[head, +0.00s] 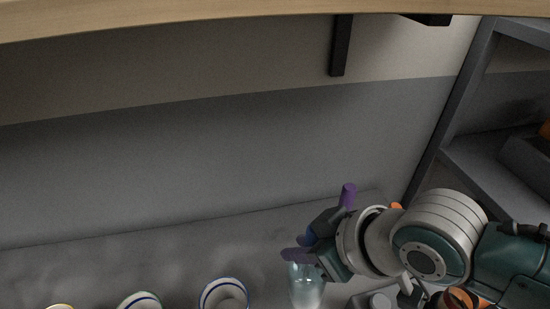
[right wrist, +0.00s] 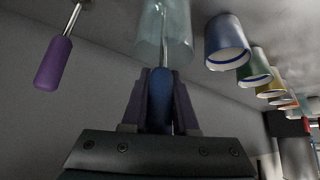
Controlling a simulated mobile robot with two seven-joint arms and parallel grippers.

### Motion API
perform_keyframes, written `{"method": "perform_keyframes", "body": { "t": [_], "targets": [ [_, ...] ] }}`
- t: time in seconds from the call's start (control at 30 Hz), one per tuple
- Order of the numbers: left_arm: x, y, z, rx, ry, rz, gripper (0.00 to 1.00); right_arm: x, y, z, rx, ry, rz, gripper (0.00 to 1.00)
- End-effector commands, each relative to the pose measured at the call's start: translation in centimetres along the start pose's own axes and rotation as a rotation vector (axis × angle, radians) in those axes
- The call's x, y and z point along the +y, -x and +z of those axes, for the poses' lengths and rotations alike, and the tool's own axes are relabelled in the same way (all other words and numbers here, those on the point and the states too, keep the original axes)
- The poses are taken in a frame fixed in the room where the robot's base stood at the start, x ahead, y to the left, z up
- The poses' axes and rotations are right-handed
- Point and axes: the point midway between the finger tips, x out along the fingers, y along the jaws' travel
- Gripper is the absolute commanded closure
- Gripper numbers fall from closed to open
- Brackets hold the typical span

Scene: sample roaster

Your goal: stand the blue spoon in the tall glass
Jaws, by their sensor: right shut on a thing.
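My right gripper (head: 297,254) is shut on the blue spoon (right wrist: 159,98), gripping its handle between the two dark fingers. The handle points at the glass mouth, and the spoon's lower end seems to reach into the glass; how deep is unclear. My left gripper is not in view.
A purple-handled utensil (head: 347,196) stands behind the gripper, also in the right wrist view (right wrist: 54,62). A grey shelf (head: 490,170) rises at the right.

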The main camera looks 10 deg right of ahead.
Motion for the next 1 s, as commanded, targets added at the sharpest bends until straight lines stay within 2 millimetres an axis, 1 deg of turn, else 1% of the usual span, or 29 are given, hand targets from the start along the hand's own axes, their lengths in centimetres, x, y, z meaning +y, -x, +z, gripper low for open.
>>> {"method": "perform_keyframes", "body": {
  "t": [0.03, 0.07, 0.33, 0.37, 0.87, 1.0],
  "targets": [
    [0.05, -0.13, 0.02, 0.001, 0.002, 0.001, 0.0, -0.02, -0.27, 1.57, -0.038, 0.001, 0.001, 1.0],
    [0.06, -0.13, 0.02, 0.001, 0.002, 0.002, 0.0, -0.02, -0.28, 1.6, -0.038, 0.001, 0.001, 0.69],
    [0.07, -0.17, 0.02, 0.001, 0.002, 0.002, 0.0, -0.02, -0.31, 1.68, -0.04, 0.002, 0.001, 0.39],
    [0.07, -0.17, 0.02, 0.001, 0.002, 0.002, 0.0, -0.03, -0.31, 1.68, -0.04, 0.003, 0.001, 0.37],
    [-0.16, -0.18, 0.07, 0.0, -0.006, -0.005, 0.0, -0.06, -0.32, 1.72, -0.041, 0.006, 0.0, 0.37],
    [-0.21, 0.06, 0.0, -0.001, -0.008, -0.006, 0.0, 0.0, 0.14, 1.64, -0.04, 0.006, 0.001, 0.37]
  ]
}}
